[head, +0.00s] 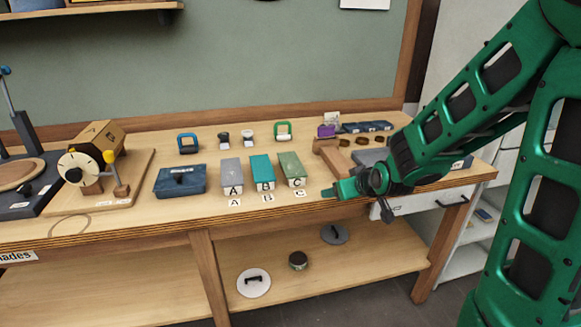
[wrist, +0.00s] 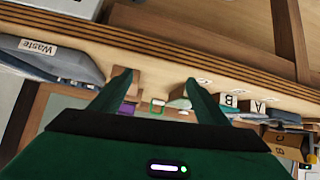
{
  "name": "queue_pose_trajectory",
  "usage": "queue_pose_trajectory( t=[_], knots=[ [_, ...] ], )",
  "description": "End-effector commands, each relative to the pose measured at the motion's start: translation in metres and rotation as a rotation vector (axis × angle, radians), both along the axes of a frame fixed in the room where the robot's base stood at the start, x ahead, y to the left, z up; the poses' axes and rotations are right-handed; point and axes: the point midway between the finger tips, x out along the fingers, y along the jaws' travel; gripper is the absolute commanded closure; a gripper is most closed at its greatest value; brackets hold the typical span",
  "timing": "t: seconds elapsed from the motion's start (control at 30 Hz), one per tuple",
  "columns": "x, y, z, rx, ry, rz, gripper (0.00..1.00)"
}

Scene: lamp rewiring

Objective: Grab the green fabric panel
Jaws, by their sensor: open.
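A green block-like panel (head: 291,165) lies on the workbench behind a label C, the rightmost of a row of three. Whether it is fabric, I cannot tell. My gripper (head: 332,192) is at the bench's front edge, just right of and nearer than this panel, apart from it. In the wrist view my gripper (wrist: 158,82) shows two fingers spread apart with nothing held between them. The green panel (wrist: 179,101) shows there beside the right finger, which partly hides it.
A teal block B (head: 262,168) and a grey block A (head: 231,172) lie left of the green one. A blue box (head: 180,181) is further left. A green-framed item (head: 283,130) stands behind. A wooden piece (head: 328,157) and grey tray (head: 370,157) lie to the right.

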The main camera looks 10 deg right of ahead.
Motion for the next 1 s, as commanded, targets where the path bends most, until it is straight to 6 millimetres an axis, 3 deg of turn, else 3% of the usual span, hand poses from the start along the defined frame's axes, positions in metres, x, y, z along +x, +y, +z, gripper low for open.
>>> queue_pose_trajectory(
  t=[0.1,0.3,0.5,0.8,1.0],
  knots=[
    [0.03,0.035,0.002,0.04,-0.13,0.064,0.31],
    [0.057,0.073,0.016,0.105,-0.308,0.108,0.31],
    [0.067,0.085,0.022,0.13,-0.373,0.115,0.31],
    [0.106,0.093,0.011,0.13,-0.375,0.116,0.31],
    [0.118,0.094,0.007,0.13,-0.375,0.114,0.31]
  ],
)
